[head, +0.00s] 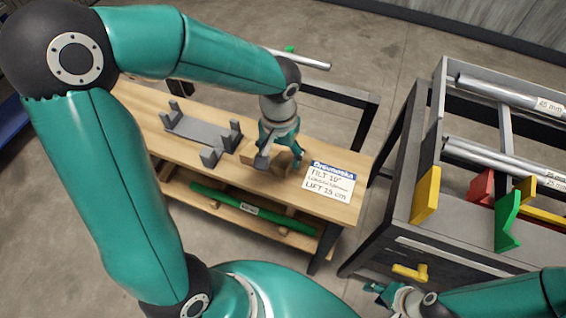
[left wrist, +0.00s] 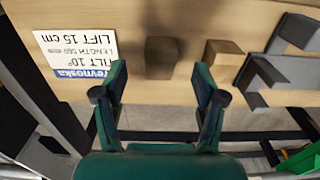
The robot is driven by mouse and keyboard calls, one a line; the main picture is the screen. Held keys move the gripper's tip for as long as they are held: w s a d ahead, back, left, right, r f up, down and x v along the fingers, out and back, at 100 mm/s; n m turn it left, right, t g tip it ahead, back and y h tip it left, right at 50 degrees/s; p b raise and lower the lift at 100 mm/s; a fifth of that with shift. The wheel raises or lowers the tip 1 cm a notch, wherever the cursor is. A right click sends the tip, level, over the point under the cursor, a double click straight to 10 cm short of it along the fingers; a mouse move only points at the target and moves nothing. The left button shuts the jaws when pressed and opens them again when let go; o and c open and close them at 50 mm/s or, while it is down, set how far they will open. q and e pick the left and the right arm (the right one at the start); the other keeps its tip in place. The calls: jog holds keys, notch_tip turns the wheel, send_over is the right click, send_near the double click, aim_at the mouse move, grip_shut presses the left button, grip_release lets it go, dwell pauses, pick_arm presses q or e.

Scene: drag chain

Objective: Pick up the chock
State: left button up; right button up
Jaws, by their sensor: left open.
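Two small brown wooden blocks stand on the wooden bench top. One block (left wrist: 162,57) lies ahead of and between my left fingertips in the left wrist view, apart from them. The other block (left wrist: 222,50) is to its right, beside the grey bracket. I cannot tell which is the chock. My left gripper (left wrist: 160,82) is open and empty. In the head view, the left gripper (head: 280,152) is over the bench and partly hides the blocks. My right gripper (head: 378,292) is low by the metal cart, away from the blocks; its jaws are too small to read.
A grey cradle (head: 205,133) stands on the bench, left of my left gripper. A label card (head: 330,180) lies to the right. A green tube (head: 250,209) lies on the lower shelf. The metal cart (head: 470,239) with pipes and coloured brackets stands at right.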

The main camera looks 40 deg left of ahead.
aim_at(279, 165)
pick_arm(q)
jog(key=shift+s+f, duration=0.15)
jog(key=shift+f, duration=2.8)
jog(key=shift+c, duration=0.4)
jog(key=c, duration=1.1)
jog(key=shift+c, duration=0.2)
jog(key=shift+r, duration=0.15)
notch_tip(279, 165, up, 20)
jog(key=p, duration=0.1)
